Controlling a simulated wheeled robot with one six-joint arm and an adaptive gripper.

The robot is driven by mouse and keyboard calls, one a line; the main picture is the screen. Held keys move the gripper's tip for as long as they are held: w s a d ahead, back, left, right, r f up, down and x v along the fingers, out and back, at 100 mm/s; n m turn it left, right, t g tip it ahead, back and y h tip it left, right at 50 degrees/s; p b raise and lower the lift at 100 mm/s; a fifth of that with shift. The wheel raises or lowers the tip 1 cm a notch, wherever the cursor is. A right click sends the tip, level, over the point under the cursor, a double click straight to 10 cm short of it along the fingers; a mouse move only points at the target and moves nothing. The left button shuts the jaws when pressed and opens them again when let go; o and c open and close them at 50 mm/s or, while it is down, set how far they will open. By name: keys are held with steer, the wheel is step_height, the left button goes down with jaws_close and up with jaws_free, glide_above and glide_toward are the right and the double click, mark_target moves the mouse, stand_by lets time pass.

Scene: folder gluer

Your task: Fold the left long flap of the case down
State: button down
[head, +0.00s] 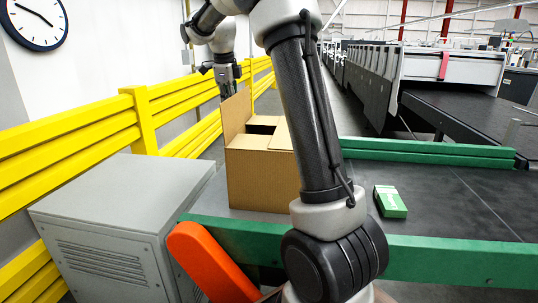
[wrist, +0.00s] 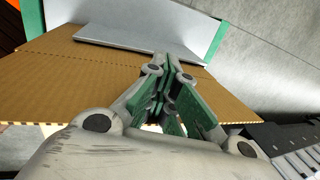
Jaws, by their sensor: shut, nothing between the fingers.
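The open-topped brown case (head: 262,178) stands on the dark belt. Its left long flap (head: 237,115) stands up, tilted, along the left side. A flap at the front lies roughly flat over part of the top, beside a dark opening. The case's right side is hidden behind my arm. My gripper (head: 228,92) is just above and behind the left flap, near its upper edge; I cannot tell whether they touch. In the wrist view, my gripper (wrist: 170,75) has its fingers together and empty, over brown cardboard (wrist: 85,85) of the case.
A green and white carton (head: 390,201) lies on the belt at right. Green rails (head: 450,256) edge the belt. A grey cabinet (head: 110,225) and a yellow barrier (head: 70,150) stand at left. An orange part (head: 208,262) is at the front.

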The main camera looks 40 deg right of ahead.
steer(key=shift+s+d+f, duration=0.3)
steer(key=shift+s+d, duration=0.45)
steer(key=shift+s, duration=0.05)
steer(key=shift+s+d, duration=0.1)
